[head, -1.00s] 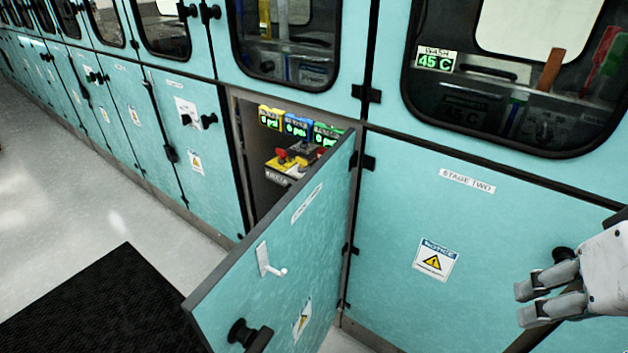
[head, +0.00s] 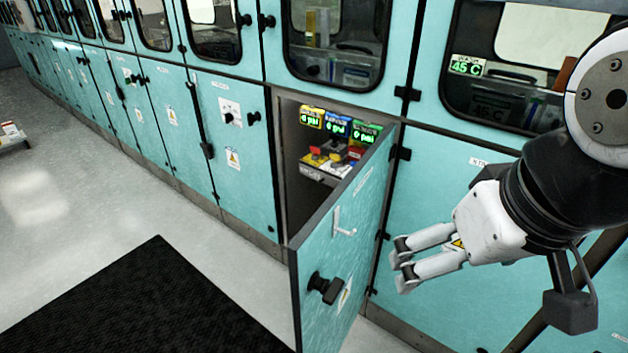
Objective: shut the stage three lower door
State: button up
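The open lower door (head: 368,205) is a teal panel, hinged on its right side and swung out from the cabinet. Its label is too small to read. It bears a white hook (head: 343,224) and a black knob (head: 323,288). Behind it, the compartment (head: 290,150) shows several lit psi gauges (head: 337,127) and coloured valve handles. My gripper (head: 398,264) is to the right of the door, in front of the adjoining lower panel. Its two fingers point left, slightly apart, with nothing between them. I cannot tell whether a fingertip touches the door.
A black mat (head: 150,300) lies on the floor before the cabinets. The stage two panel (head: 440,200) is closed beside the open door. A closed lower door (head: 235,165) with a black knob stands to the left.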

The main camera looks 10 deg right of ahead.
aim_at(356, 203)
jog(key=k+u, duration=0.4)
jog(key=k+j+u, duration=0.25)
jog(key=k+u, duration=0.15)
jog(key=k, duration=0.1)
